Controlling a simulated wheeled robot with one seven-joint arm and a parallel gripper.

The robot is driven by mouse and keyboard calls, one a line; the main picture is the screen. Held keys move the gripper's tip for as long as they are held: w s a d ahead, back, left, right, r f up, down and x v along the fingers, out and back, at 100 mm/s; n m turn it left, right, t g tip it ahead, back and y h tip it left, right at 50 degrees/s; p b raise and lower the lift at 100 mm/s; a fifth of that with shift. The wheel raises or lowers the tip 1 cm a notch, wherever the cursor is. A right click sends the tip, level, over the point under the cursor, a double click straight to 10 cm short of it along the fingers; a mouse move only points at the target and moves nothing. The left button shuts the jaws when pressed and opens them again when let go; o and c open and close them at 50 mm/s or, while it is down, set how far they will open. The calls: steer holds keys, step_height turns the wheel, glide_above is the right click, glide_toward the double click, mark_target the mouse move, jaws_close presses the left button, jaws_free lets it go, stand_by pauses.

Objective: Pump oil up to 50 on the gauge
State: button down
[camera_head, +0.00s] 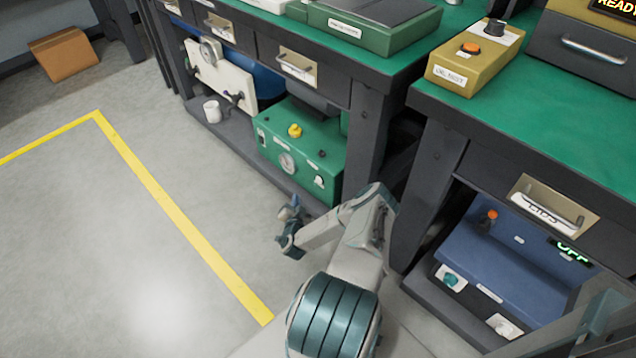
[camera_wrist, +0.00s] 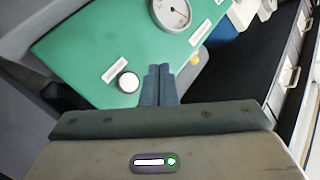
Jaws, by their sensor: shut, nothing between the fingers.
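A green unit (camera_head: 330,138) sits on the low shelf under the left workbench. It has a round white gauge (camera_head: 287,163) on its front, a yellow knob (camera_head: 295,130) on top and a white knob (camera_head: 319,181) at the right of its front. My gripper (camera_head: 291,208) is low in front of the unit, apart from it in the head view. In the wrist view, the shut, empty fingers (camera_wrist: 158,84) show against the green front, beside the white knob (camera_wrist: 129,82). The gauge (camera_wrist: 172,13) is at the top edge; its reading is too small to tell.
A white panel (camera_head: 222,76) with another gauge (camera_head: 210,50) and a white cup (camera_head: 212,111) stand left of the unit. A bench leg (camera_head: 366,130) is close on its right. A blue unit (camera_head: 510,255) showing "OFF" is under the right bench. Floor to the left is clear.

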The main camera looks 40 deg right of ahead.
steer(key=shift+d, duration=0.1)
steer(key=b, duration=0.3)
glide_toward(316, 179)
steer(key=shift+w+d+f, duration=0.1)
steer(key=shift+w+d, duration=0.3)
steer(key=shift+w, duration=0.4)
steer(key=shift+w+d+f, duration=0.1)
steer(key=shift+w+d, duration=0.25)
steer(key=shift+w, duration=0.45)
steer(key=shift+w+d+f, duration=0.1)
steer(key=shift+w+d, duration=0.3)
steer(key=shift+w, duration=0.4)
steer(key=shift+d, duration=0.4)
steer(key=shift+d+b, duration=0.4)
stand_by(0.5)
steer(key=shift+a+p, duration=0.3)
steer(key=shift+a, duration=0.5)
steer(key=shift+a, duration=0.1)
steer(key=shift+s+a+p, duration=0.2)
steer(key=shift+a+p, duration=0.65)
steer(key=shift+a, duration=1.55)
